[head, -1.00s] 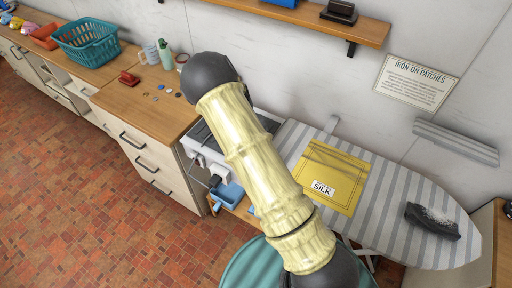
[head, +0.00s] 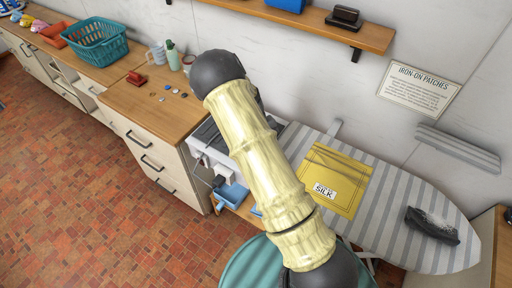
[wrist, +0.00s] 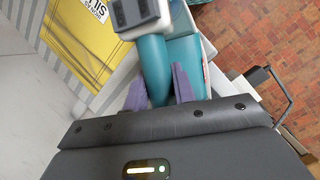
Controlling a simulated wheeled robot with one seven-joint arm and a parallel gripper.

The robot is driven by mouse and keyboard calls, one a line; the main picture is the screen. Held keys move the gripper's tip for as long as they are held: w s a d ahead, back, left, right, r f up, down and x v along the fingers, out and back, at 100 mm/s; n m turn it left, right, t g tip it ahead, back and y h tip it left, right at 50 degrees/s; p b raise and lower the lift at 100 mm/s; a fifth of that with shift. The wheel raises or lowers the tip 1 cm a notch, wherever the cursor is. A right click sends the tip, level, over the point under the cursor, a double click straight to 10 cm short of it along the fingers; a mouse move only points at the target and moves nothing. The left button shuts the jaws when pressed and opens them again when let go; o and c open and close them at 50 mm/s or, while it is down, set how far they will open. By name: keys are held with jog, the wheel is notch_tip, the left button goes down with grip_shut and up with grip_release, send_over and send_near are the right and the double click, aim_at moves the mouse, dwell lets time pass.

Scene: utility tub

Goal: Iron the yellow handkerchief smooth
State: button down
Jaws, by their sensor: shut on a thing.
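The yellow handkerchief (head: 352,165) lies on the striped ironing board (head: 404,200), with crease lines across its upper part and a white SILK label (head: 324,190) at its lower left. Part of it also shows at the upper left of the wrist view (wrist: 80,35). My gripper (wrist: 160,88), with purple fingertips, is shut on a teal thing (wrist: 156,62) that appears to be the iron. A grey-white piece with dark squares (wrist: 140,14) is at the top of that view. The gripper is to one side of the handkerchief; my arm hides it in the head view.
A dark elongated object (head: 432,225) lies on the board's right part. A wooden counter (head: 130,98) with drawers stands left, bearing a red item (head: 135,78) and small buttons. A teal round thing (head: 240,266) is in the foreground. A shelf (head: 330,28) is above.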

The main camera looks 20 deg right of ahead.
jog(key=s+d+r+n+p, duration=0.2)
jog(key=s+d+p, duration=0.1)
jog(key=d, duration=0.5)
jog(key=s+d+r+n+t+h+p, duration=0.1)
jog(key=s+d+r+n+p, duration=0.1)
jog(key=d+p, duration=0.3)
jog(key=s+d+r+n+t+p, duration=0.1)
jog(key=s+d+p, duration=0.3)
jog(key=d, duration=0.7)
jog(key=shift+s+r+n+h, duration=0.35)
jog(key=shift+r+n+h, duration=0.05)
jog(key=shift+n, duration=0.4)
jog(key=shift+d+f, duration=0.1)
